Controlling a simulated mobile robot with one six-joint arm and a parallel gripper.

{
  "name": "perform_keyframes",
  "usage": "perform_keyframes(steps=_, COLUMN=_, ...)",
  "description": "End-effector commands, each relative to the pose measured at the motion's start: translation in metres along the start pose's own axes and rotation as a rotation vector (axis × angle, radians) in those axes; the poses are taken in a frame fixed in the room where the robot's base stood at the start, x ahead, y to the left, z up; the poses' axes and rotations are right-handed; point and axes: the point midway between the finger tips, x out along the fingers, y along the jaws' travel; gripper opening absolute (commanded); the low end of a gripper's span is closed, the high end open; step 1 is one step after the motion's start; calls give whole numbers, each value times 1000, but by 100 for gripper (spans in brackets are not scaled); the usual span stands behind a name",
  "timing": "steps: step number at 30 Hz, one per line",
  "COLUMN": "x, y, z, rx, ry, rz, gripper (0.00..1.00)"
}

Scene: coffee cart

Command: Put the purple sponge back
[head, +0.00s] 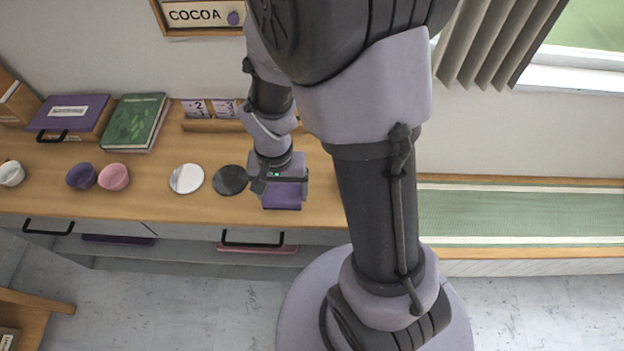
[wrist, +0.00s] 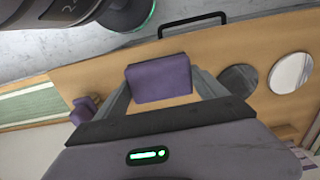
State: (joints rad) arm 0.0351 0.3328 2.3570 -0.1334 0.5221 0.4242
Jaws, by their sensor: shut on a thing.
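The purple sponge (wrist: 158,80) is a block between the two grey fingers of my gripper (wrist: 162,90) in the wrist view. The fingers are shut on its sides. In the head view the sponge (head: 282,199) shows just below my gripper (head: 282,186), over the front part of the wooden counter (head: 205,212). I cannot tell whether it touches the counter. A second purple object (wrist: 84,109) stands to the left in the wrist view; its exact shape is unclear, and my arm hides that spot in the head view.
A dark round disc (head: 230,180) and a white disc (head: 187,179) lie left of my gripper. A green-striped bench (head: 520,214) is at right.

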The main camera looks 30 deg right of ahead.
Motion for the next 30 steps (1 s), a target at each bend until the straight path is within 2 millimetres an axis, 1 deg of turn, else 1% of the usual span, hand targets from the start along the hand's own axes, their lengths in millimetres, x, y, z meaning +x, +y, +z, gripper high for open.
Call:
perform_keyframes(steps=1, x=4, y=12, z=-13, rx=10, ry=0, rz=0, gripper=49)
perform_keyframes(steps=4, x=8, y=36, z=-39, rx=10, ry=0, rz=0, gripper=49)
perform_keyframes(steps=6, x=10, y=50, z=-54, rx=9, ry=-1, rz=0, gripper=49)
perform_keyframes(steps=9, x=10, y=63, z=-68, rx=5, ry=-1, rz=0, gripper=49)
perform_keyframes(steps=11, x=12, y=66, z=-72, rx=3, ry=-2, rz=1, gripper=49)
perform_keyframes(steps=12, x=16, y=67, z=-73, rx=2, ry=-3, rz=1, gripper=49)
perform_keyframes(steps=14, x=26, y=68, z=-73, rx=1, ry=-4, rz=1, gripper=49)
perform_keyframes(steps=16, x=41, y=67, z=-72, rx=1, ry=-5, rz=1, gripper=49)
perform_keyframes(steps=18, x=49, y=67, z=-73, rx=1, ry=-3, rz=0, gripper=49)
perform_keyframes(steps=19, x=48, y=67, z=-73, rx=1, ry=-3, rz=0, gripper=49)
perform_keyframes(steps=20, x=46, y=67, z=-73, rx=1, ry=-2, rz=0, gripper=44)
perform_keyframes(steps=26, x=48, y=67, z=-73, rx=2, ry=-2, rz=0, gripper=43)
perform_keyframes(steps=27, x=48, y=67, z=-73, rx=2, ry=-2, rz=0, gripper=85)
perform_keyframes(steps=29, x=47, y=67, z=-73, rx=2, ry=-2, rz=0, gripper=97)
perform_keyframes(steps=30, x=47, y=67, z=-73, rx=2, ry=-2, rz=0, gripper=100)
